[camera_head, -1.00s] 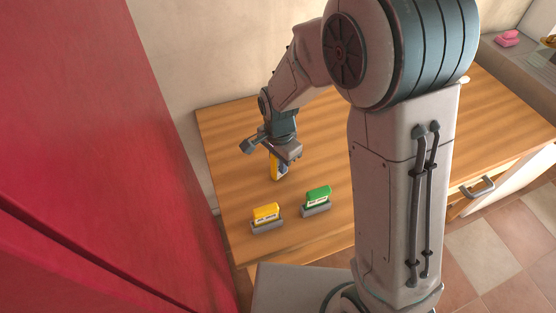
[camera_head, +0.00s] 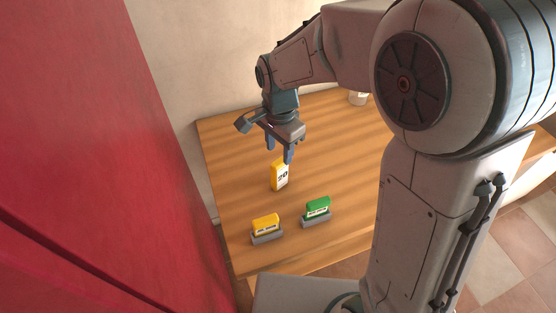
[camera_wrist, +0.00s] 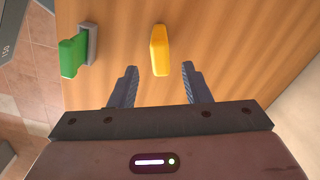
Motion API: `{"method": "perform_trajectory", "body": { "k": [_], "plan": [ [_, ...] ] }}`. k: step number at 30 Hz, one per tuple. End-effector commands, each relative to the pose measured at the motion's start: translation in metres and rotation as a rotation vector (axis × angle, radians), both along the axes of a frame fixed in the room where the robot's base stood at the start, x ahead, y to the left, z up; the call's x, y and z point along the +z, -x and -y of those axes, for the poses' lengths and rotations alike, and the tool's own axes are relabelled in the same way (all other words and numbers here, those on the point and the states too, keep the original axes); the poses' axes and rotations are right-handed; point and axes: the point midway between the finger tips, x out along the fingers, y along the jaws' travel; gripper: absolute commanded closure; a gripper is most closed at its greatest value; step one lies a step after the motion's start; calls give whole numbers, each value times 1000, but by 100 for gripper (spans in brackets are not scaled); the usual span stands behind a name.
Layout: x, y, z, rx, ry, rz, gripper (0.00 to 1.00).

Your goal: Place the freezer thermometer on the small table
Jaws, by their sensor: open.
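The freezer thermometer appears to be the yellow upright piece marked 20 (camera_head: 280,175), standing on the wooden table (camera_head: 340,150). It also shows in the wrist view as a yellow block (camera_wrist: 159,50), just beyond and between the fingertips. My gripper (camera_head: 280,156) is open and empty, above and just behind the yellow piece. In the wrist view its two fingers (camera_wrist: 159,72) are spread apart and do not touch the piece.
A yellow block in a grey holder (camera_head: 266,228) and a green block in a grey holder (camera_head: 317,210) stand near the table's front edge. A white cup (camera_head: 358,97) is at the back. A red panel (camera_head: 100,150) rises at left. The table around the piece is clear.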

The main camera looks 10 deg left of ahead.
Motion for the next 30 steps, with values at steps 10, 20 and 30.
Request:
{"method": "perform_trajectory", "body": {
  "k": [10,20,30],
  "plan": [
    [24,0,0,0,1,-1,57],
    [47,12,53,129,-21,51,57],
    [71,64,146,435,4,163,57]
  ]
}}
